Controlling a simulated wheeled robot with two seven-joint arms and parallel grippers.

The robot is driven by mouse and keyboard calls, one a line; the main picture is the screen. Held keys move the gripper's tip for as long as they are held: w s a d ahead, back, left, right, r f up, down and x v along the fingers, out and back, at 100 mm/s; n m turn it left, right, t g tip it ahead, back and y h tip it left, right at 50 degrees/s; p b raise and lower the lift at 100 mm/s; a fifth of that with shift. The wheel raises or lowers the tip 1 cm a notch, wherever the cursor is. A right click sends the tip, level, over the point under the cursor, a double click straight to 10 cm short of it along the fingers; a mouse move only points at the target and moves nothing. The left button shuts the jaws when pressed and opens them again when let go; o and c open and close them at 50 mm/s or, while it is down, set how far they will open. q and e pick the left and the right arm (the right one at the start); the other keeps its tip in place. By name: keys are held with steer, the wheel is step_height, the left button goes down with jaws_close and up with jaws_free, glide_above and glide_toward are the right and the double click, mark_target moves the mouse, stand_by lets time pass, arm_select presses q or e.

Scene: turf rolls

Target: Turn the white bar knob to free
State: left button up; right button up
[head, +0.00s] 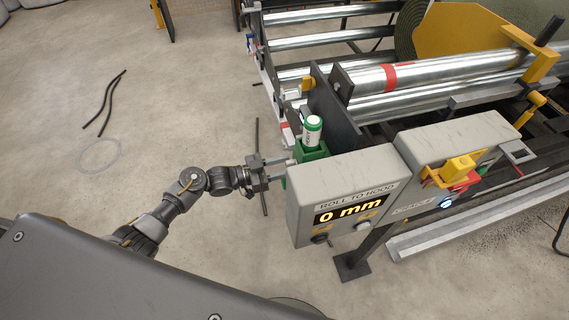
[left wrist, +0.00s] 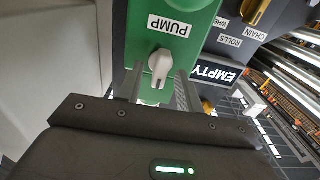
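The white bar knob (left wrist: 160,66) is on the face of a green box (left wrist: 146,42) in the left wrist view, beside an upside-down PUMP label (left wrist: 170,26). Its bar runs roughly up and down the picture. My left gripper (left wrist: 160,92) is open, its two fingers on either side of the knob with gaps visible; I cannot tell whether they touch it. In the head view my left gripper (head: 286,171) reaches the green box (head: 311,151) from the left; the knob is hidden there. No "free" marking is legible. My right gripper is not in view.
A grey panel (head: 340,174) with a 0 mm display stands right of the green box. A green-and-white cylinder (head: 312,131) stands on the box. Steel rollers (head: 430,72) lie behind. An EMPTY sign (left wrist: 214,74) is right of the knob. Floor at the left is mostly clear.

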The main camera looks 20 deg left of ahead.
arm_select(q)
steer(key=shift+w+d, duration=0.2)
steer(key=shift+d, duration=0.15)
steer(key=shift+c, duration=0.5)
jaws_close()
